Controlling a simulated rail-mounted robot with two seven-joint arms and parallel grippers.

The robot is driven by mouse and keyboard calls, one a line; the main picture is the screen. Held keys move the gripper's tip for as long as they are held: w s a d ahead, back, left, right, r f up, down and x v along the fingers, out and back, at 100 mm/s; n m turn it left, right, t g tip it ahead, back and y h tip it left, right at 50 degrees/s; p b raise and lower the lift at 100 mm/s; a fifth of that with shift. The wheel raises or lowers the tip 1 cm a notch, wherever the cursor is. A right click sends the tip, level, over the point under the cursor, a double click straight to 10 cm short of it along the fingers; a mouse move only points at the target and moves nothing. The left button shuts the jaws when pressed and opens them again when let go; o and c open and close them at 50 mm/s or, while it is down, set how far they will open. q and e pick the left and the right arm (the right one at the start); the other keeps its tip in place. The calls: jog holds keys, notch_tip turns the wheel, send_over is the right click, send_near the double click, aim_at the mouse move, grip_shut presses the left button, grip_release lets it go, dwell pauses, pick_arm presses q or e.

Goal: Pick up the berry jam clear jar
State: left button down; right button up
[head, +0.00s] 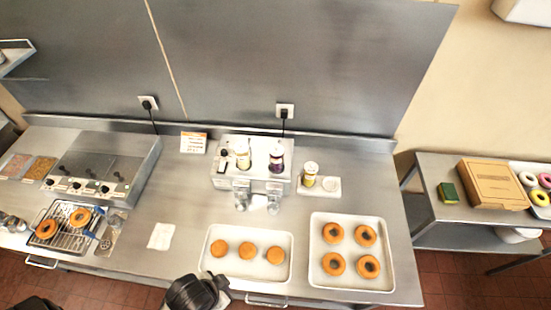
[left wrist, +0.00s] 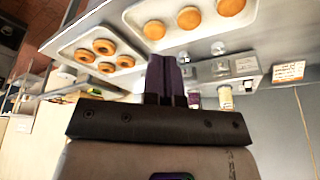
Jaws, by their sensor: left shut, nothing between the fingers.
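The berry jam clear jar (head: 277,157) looks like the jar with dark purple contents and a pale top. It stands upright at the right on a steel, box-like unit (head: 258,184) at the back of the counter. A similar jar with pale yellow contents (head: 243,158) stands to its left, and a pale jar also shows in the left wrist view (left wrist: 225,97). My left gripper (head: 197,292) is at the front edge of the counter, far from the jars. Its fingers (left wrist: 166,78) are shut with nothing between them. My right gripper is not in view.
A white tray with plain round doughnuts (head: 212,270) and a tray with ring doughnuts (head: 384,284) lie at the front. A small yellow-labelled jar (head: 310,172) stands right of the unit. A fryer (head: 95,165) is at the left.

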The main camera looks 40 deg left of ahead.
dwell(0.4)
pick_arm(q)
jog(key=shift+c, duration=1)
grip_release()
jog(key=shift+w, duration=0.1)
